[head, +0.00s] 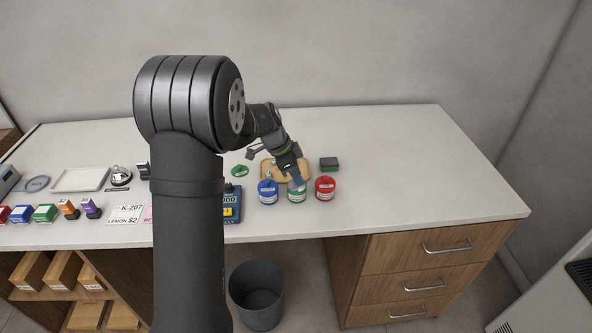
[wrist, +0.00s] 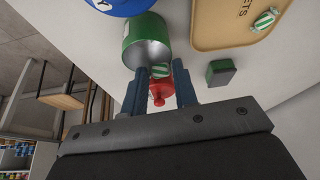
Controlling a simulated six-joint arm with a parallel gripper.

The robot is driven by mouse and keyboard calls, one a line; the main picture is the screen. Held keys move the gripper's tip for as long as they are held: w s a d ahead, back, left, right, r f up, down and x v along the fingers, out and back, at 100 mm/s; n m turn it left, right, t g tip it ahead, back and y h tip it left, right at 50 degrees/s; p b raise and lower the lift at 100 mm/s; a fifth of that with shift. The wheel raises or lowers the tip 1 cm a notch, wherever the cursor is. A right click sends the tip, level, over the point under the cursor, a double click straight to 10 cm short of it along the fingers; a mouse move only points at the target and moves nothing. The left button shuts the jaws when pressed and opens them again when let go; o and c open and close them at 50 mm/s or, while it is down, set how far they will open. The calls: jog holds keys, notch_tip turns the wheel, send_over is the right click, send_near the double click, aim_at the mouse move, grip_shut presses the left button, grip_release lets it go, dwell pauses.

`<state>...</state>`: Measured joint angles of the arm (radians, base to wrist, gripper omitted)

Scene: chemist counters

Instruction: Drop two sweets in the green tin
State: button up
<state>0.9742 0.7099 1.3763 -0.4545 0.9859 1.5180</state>
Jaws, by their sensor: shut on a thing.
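The green tin (head: 297,197) stands open on the counter between the blue tin (head: 268,196) and the red tin (head: 325,194). In the wrist view the green tin (wrist: 137,32) shows its bare metal inside, but its bottom cannot be made out. My gripper (wrist: 160,76) is shut on a green-and-white striped sweet (wrist: 157,67), held at the green tin's mouth. In the head view my gripper (head: 297,182) is just over the green tin and hides the sweet. Another striped sweet (wrist: 264,19) lies on the tan sweets tray (wrist: 215,30).
A green lid (head: 240,170) lies left of the tray. A dark green block (head: 329,164) sits right of it. A blue device (head: 232,208) stands left of the tins. A bin (head: 257,290) stands on the floor. The counter's right side is clear.

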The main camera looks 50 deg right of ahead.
jog(key=o, duration=1)
jog(key=shift+r, duration=0.1)
jog(key=v, duration=1.7)
jog(key=shift+a, duration=0.1)
jog(key=x, duration=1.6)
jog(key=shift+s+d, duration=0.1)
jog(key=shift+d, duration=0.25)
jog(key=shift+r, duration=0.6)
jog(key=shift+f, duration=0.1)
